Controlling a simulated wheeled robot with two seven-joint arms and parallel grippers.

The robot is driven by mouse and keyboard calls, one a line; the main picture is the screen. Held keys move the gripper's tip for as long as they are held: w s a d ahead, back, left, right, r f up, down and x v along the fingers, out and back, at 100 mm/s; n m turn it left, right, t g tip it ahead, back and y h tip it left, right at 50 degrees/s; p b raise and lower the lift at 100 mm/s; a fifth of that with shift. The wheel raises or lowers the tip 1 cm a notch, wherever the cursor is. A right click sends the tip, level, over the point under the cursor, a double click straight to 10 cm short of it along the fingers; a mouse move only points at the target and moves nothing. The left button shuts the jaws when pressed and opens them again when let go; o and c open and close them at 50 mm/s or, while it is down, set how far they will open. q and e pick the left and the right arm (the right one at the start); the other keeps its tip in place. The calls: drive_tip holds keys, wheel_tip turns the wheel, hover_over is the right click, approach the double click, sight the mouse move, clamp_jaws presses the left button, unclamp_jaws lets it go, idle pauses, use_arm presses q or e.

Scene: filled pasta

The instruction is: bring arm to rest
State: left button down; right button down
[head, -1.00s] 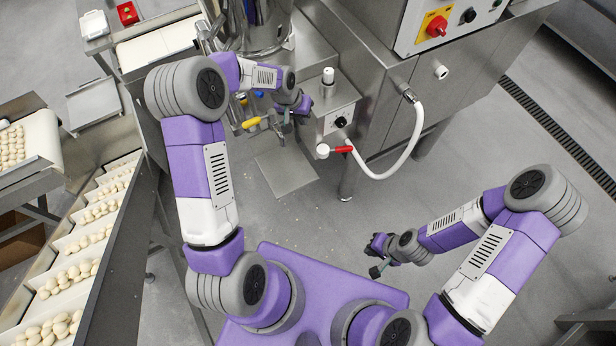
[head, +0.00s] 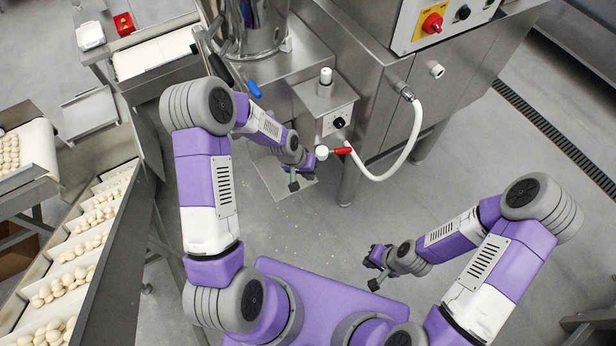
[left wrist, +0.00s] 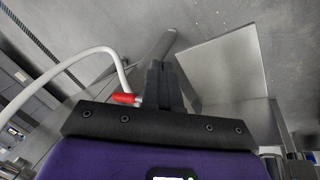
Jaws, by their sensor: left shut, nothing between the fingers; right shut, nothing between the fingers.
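My left gripper (head: 302,178) is shut and empty in the head view, in front of the steel machine and over the floor plate. In the left wrist view its dark fingers (left wrist: 162,85) are together, with nothing held.
A steel machine (head: 375,85) with a white hose (head: 413,140) stands ahead. A blue-handled lever (head: 254,89) is near my left forearm. A tiered conveyor with dough pieces (head: 75,250) runs along the left.

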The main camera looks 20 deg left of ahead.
use_arm(q)
drive_tip(key=shift+s+d+f, duration=0.1)
drive_tip(key=shift+s+f, duration=0.05)
idle(0.5)
drive_tip(key=s+d+f+b, duration=0.2)
drive_tip(key=s+f, duration=0.3)
drive_tip(key=s, duration=0.4)
drive_tip(key=s+d+f+n+g+b, duration=0.1)
drive_tip(key=s+d+f, duration=0.3)
drive_tip(key=s, duration=0.5)
wheel_tip(320, 180, down, 2)
drive_tip(key=shift+s+d+f+h+b, duration=0.25)
drive_tip(key=shift+h+b, duration=0.15)
drive_tip(key=shift+b, duration=0.4)
idle(0.5)
